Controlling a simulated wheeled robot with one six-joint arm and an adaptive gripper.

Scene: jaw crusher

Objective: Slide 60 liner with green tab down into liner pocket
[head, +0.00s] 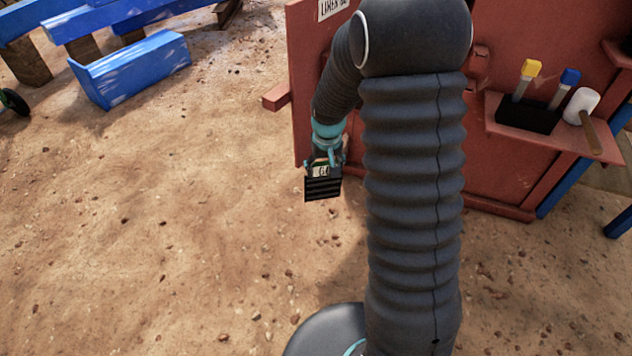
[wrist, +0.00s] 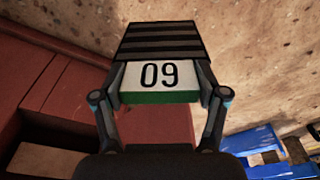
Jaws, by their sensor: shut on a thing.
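The 60 liner is a dark ribbed block with a white number plate and a green strip. It hangs at my gripper (head: 326,164) in the head view, ribbed end down (head: 322,189). In the wrist view the liner (wrist: 157,40) sits between both fingers, its number upside down, reading like 09, with the green edge nearest the palm. I cannot make out the liner pocket in either view; my arm covers much of the crusher's front.
A partly cut-off sign starting LINER (head: 333,8) is on the red panel. A red bar (head: 276,97) juts left from it. A red shelf (head: 560,148) at right holds a black holder (head: 530,115) with yellow- and blue-topped items and a mallet (head: 582,107). Open dirt lies left; blue beams stand behind.

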